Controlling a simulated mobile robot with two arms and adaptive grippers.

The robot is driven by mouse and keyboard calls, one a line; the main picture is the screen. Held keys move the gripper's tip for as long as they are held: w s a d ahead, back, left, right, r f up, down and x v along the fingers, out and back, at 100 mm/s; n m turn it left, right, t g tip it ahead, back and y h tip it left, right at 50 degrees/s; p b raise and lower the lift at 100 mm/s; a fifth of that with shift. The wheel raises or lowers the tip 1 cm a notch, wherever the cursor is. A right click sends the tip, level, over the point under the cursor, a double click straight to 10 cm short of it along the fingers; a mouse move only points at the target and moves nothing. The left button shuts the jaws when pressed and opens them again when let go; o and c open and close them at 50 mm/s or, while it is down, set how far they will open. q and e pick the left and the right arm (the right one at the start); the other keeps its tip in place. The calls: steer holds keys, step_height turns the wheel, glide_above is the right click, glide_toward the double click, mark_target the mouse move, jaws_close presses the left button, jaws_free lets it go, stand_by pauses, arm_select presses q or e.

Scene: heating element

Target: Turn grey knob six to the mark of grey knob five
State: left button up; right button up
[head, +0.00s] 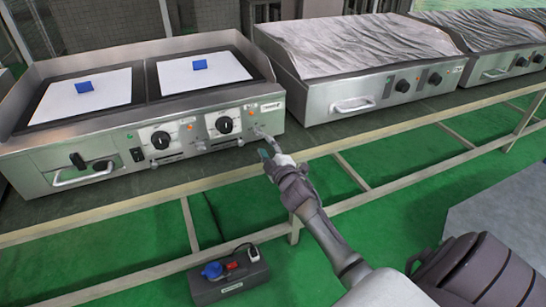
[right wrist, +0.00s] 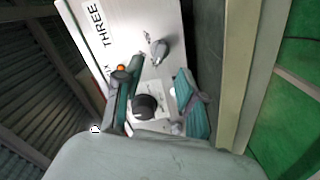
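In the head view, two dark round knobs on white dials sit on the front panel of the near heating unit: a left one (head: 160,140) and a right one (head: 224,125). My right gripper (head: 265,146) is in front of the panel's right end, to the right of both. In the right wrist view, a dark knob (right wrist: 145,106) appears between the two spread fingers of my right gripper (right wrist: 157,92), apparently untouched. Letters partly hidden by a finger, seemingly ending in "IX", are beside it. The pointer marks are too small to read. My left gripper is out of view.
A metal lever (right wrist: 157,50) and a "THREE" label (right wrist: 98,22) are on the panel beyond the fingers. A second, covered unit (head: 350,95) stands to the right. A bench rail (head: 120,208) runs below the panel. A grey socket box (head: 230,278) is on the green floor.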

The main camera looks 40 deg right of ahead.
steer(key=v, duration=0.5)
steer(key=shift+s+a, duration=0.1)
steer(key=shift+s, duration=0.05)
